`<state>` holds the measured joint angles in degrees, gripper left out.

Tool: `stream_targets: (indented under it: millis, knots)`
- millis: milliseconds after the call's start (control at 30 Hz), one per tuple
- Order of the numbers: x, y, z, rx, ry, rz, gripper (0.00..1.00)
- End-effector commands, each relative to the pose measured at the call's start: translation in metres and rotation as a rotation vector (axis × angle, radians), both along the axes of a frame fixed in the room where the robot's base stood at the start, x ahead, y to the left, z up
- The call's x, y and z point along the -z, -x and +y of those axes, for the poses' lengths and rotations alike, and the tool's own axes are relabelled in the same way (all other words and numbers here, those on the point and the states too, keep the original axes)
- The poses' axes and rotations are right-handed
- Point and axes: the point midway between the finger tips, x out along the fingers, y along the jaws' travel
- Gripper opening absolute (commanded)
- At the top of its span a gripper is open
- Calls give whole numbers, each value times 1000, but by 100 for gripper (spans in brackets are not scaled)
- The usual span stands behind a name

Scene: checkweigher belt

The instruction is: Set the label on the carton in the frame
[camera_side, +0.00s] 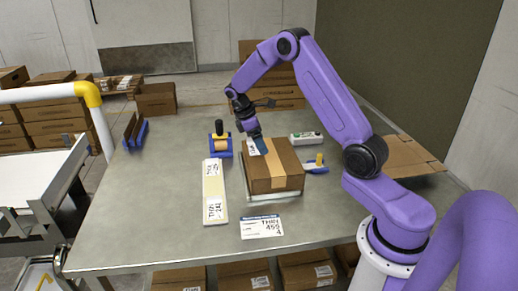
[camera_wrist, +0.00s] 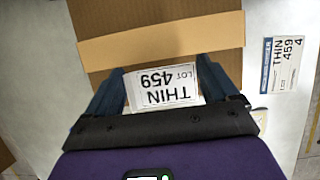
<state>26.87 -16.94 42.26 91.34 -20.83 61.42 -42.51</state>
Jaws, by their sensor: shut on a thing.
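The brown carton (camera_side: 285,178) with a tan tape band stands in the middle of the table. It fills the top of the wrist view (camera_wrist: 150,18). My gripper (camera_side: 262,148) is over the carton's far left part, pointing down. In the wrist view, my gripper (camera_wrist: 162,78) has its two blue fingers at either side of a white label (camera_wrist: 163,88) reading "THIN LOT 459", and is shut on it. The label also shows as a white patch in the side view (camera_side: 252,148). I cannot tell whether it touches the carton. A frame on the carton cannot be made out.
A card (camera_side: 262,227) reading "THIN 459 4" lies in front of the carton. A strip with labels (camera_side: 214,190) lies to the left. A blue tape dispenser (camera_side: 221,146), a white device (camera_side: 306,138) and a small blue-yellow tool (camera_side: 318,163) stand near the carton.

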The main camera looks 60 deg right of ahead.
Motion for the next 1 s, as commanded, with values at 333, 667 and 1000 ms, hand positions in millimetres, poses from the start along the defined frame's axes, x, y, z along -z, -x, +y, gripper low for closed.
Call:
stream_targets:
  millis: [333, 667, 1000]
  knots:
    - [34, -2, -1, -1, 0, 1, 59]
    - [37, -2, -1, -1, 0, 1, 59]
    - [35, -2, -1, 0, 0, 0, 100]
